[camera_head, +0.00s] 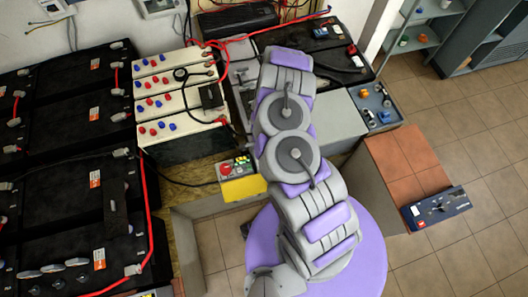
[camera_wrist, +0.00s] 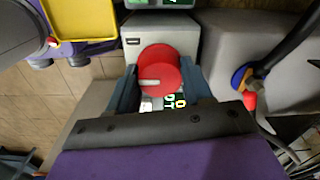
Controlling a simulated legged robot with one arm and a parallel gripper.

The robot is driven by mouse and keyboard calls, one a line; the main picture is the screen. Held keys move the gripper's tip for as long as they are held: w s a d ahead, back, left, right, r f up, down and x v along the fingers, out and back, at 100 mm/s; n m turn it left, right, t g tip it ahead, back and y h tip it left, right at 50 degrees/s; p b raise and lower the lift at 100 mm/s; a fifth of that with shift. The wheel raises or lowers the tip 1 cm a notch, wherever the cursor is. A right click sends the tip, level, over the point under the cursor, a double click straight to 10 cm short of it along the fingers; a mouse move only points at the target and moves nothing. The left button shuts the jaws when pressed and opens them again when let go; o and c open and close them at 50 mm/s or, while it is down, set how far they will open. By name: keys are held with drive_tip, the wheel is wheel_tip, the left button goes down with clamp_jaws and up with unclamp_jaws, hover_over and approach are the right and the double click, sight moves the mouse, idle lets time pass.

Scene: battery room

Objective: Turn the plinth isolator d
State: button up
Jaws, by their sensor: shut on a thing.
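In the wrist view a red round isolator knob (camera_wrist: 160,72) with a pale pointer mark sits on the front of a grey box (camera_wrist: 160,30). The mark points to the left in that view. My gripper (camera_wrist: 158,82) has one finger on each side of the knob and is shut on it. Small lit green characters and a pale label (camera_wrist: 150,104) show just below the knob. In the head view my arm covers the gripper, and I cannot make out this knob there.
A yellow box (camera_head: 243,189) with a red button stands left of my arm. White battery units (camera_head: 180,105) and black batteries (camera_head: 65,150) fill the left. A brown plinth (camera_head: 405,165) bears a blue panel (camera_head: 437,208) at right. Tiled floor (camera_head: 480,140) is free further right.

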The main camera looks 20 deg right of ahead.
drive_tip(key=o, duration=1)
drive_tip(key=shift+a, duration=0.1)
drive_tip(key=r+p, duration=0.4)
drive_tip(key=r, duration=1.3)
drive_tip(key=shift+s+r, duration=0.15)
drive_tip(key=shift+s, duration=0.05)
drive_tip(key=shift+w, duration=0.1)
